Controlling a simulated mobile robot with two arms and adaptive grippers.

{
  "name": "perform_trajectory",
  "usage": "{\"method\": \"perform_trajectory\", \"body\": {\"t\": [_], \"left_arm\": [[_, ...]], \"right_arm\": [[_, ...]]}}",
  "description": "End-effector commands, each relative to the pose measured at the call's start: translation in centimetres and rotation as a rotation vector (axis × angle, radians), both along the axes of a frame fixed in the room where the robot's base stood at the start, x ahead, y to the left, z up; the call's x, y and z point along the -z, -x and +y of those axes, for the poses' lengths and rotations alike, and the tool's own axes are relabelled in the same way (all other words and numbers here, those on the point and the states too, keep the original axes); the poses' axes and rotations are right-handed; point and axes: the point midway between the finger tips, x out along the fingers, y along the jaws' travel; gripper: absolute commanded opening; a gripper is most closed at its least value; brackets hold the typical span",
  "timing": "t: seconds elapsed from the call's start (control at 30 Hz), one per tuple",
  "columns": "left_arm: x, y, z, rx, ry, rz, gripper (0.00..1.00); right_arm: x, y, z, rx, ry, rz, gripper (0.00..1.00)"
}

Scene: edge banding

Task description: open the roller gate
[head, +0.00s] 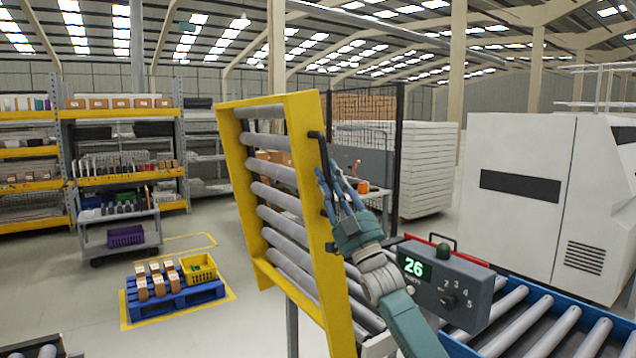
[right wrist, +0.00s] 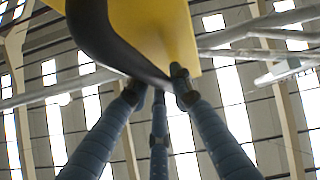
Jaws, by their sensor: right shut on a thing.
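The roller gate is a yellow frame (head: 232,185) with several grey rollers, standing steeply raised in the middle of the head view. A black bar handle (head: 322,150) is fixed along its right side rail. My right gripper (head: 328,182) is at the handle's lower part, with its blue fingers closed around it. In the right wrist view, the black handle (right wrist: 92,30) curves down to the fingertips (right wrist: 160,92), with the yellow rail (right wrist: 150,25) behind it. The exact finger contact is partly hidden. My left gripper is not in view.
A grey control box (head: 445,280) showing 26 stands right of the gate, beside a blue-edged roller conveyor (head: 530,325). A white machine (head: 540,200) is behind. A blue pallet (head: 170,300) with boxes lies on the left floor; shelves (head: 120,150) stand farther back.

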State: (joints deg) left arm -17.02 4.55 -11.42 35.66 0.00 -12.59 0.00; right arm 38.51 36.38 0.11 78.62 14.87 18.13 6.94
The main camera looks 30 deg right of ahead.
Motion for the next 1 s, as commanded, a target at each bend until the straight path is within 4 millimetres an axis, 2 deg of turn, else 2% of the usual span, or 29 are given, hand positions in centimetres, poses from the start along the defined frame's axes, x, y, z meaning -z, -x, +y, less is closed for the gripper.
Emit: {"method": "perform_trajectory", "body": {"t": [0.37, 0.4, 0.47, 0.8, 1.0], "left_arm": [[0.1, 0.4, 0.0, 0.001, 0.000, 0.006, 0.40], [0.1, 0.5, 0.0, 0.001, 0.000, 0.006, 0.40], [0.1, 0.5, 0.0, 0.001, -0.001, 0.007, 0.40], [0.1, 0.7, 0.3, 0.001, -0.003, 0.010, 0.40], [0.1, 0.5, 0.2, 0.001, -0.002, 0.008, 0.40]], "right_arm": [[0.3, -0.1, -0.2, 0.004, 0.000, 0.007, 0.00], [0.3, -0.1, -0.2, 0.004, 0.000, 0.007, 0.29], [0.3, -0.1, -0.2, 0.004, 0.000, 0.007, 0.41], [0.4, 0.0, -0.1, 0.001, -0.001, 0.005, 0.41], [2.2, 1.6, -0.1, 0.001, -0.001, 0.008, 0.41]]}}
